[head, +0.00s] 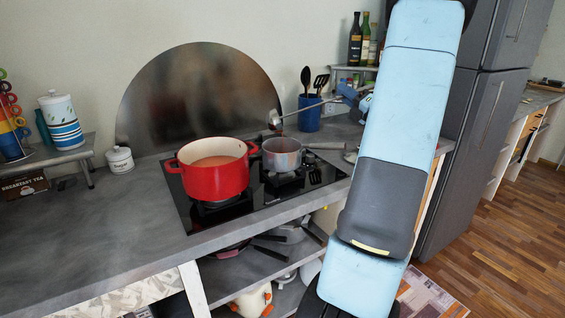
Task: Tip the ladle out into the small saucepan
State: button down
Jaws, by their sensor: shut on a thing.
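The small grey saucepan (282,160) stands on the right part of the black hob, its handle pointing right. Its inside looks reddish-brown. My gripper (347,95) is at the upper right of the saucepan, partly hidden behind my arm, shut on the end of the ladle's handle. The metal ladle (305,107) slants down to the left from it. Its small bowl (274,118) is in the air and shows above the saucepan's left rim, apart from it. I cannot tell what is in the bowl or exactly how far it is tipped.
A red pot (213,178) with orange-brown contents stands left of the saucepan. A blue utensil holder (309,115) with dark utensils stands behind. Bottles (362,45) stand on a shelf at the back. A white lidded jar (120,160) is at the left. The front-left counter (90,235) is clear.

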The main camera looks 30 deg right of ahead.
jog(key=a+r+n, duration=0.1)
jog(key=a+r+n+g+y, duration=0.1)
jog(key=a+r, duration=0.1)
jog(key=w+a+r+n+g, duration=0.1)
jog(key=r+n, duration=0.1)
jog(key=shift+w+a+r, duration=0.1)
jog(key=shift+a+r, duration=0.05)
jog(key=shift+a, duration=0.15)
jog(key=shift+w+a+r+n+g+y+b, duration=0.25)
jog(key=shift+a+r+n+g, duration=0.2)
jog(key=shift+a, duration=0.25)
jog(key=w+a+r+n+g+h+b, duration=0.1)
jog(key=w+a+r+n+g+b, duration=0.15)
jog(key=a, duration=0.65)
jog(key=w+a+r+n+g+h+b, duration=0.1)
jog(key=w+a+r+n+b, duration=0.15)
jog(key=a, duration=0.65)
jog(key=w+a+r+n+g+h+b, duration=0.15)
jog(key=a+n, duration=0.25)
jog(key=a, duration=0.6)
jog(key=shift+m, duration=0.25)
jog(key=shift+w+d+r, duration=0.1)
jog(key=shift+r, duration=1.35)
jog(key=shift+d+r, duration=0.1)
jog(key=shift+r, duration=1.3)
